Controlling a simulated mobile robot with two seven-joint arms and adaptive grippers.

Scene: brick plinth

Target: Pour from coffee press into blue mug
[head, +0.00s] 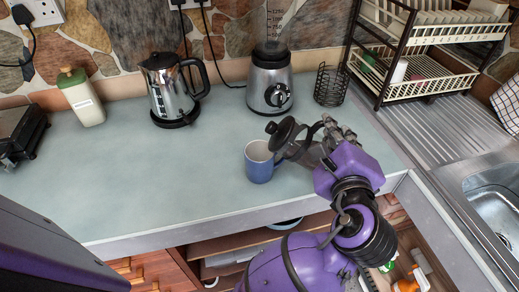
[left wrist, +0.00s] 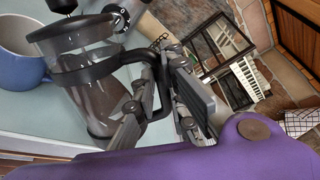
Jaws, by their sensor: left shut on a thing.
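The blue mug (head: 259,166) stands upright on the grey-blue counter near its front edge; its pale inside shows. It is at the left edge of the left wrist view (left wrist: 22,68). My left gripper (head: 332,134) is shut on the handle of the coffee press (head: 312,156), just right of the mug. The press is glass with a dark lid and band, and it leans left, its lid end close to the mug's rim. The left wrist view shows the press (left wrist: 98,90) and the gripper (left wrist: 150,92) on its handle. I cannot tell whether liquid flows.
A blender base (head: 270,82), a steel kettle (head: 172,88) and a wire basket (head: 330,86) stand behind. A dish rack (head: 425,78) and sink (head: 495,190) are at right. Counter left of the mug is clear.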

